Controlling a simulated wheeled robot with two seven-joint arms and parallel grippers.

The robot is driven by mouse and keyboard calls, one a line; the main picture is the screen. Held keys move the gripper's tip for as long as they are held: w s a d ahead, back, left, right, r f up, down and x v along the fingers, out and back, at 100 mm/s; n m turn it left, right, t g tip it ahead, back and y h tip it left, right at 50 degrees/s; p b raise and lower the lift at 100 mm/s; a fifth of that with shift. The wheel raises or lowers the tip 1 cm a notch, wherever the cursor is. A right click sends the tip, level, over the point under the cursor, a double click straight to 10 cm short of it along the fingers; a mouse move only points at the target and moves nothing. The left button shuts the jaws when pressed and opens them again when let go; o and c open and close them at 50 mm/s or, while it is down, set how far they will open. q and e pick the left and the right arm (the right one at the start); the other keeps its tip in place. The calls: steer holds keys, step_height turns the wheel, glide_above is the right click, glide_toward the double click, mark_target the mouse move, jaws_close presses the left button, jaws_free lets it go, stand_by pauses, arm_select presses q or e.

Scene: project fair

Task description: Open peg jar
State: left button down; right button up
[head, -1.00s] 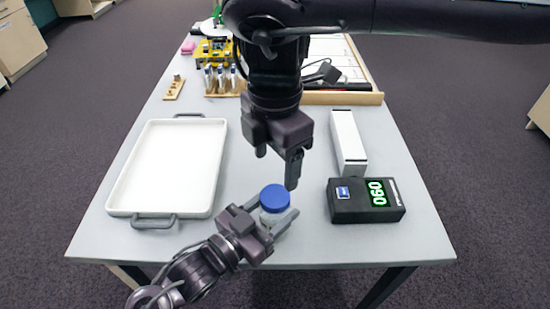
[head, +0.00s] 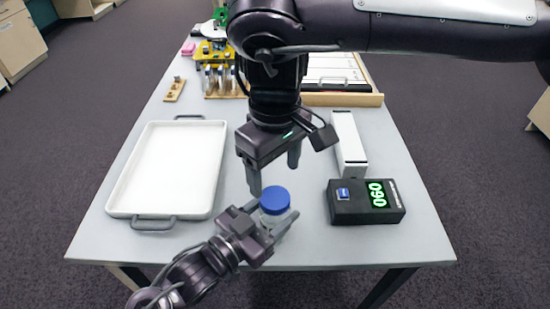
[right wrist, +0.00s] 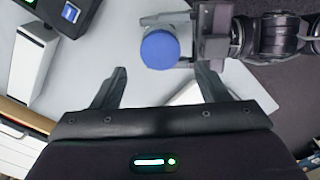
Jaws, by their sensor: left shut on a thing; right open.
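The peg jar (head: 273,214) is a small clear jar with a blue lid (head: 275,200), upright near the table's front edge. My left gripper (head: 271,222) is shut around the jar's body from the left, below the lid. My right gripper (head: 275,174) is open and empty, pointing down above and just behind the jar. In the right wrist view the blue lid (right wrist: 159,49) lies ahead of the open fingers (right wrist: 163,86), between their lines and apart from them. Part of the left gripper (right wrist: 212,45) shows beside the jar there. The jar's contents cannot be made out.
A white tray (head: 128,199) with grey handles lies at left. A black timer box (head: 350,212) with green digits and a long white box (head: 348,150) stand at right. A rack of vials (head: 222,92) and a wooden-framed case (head: 343,99) are farther back.

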mark_target(275, 197)
step_height(275, 197, down, 6)
stand_by(0.4)
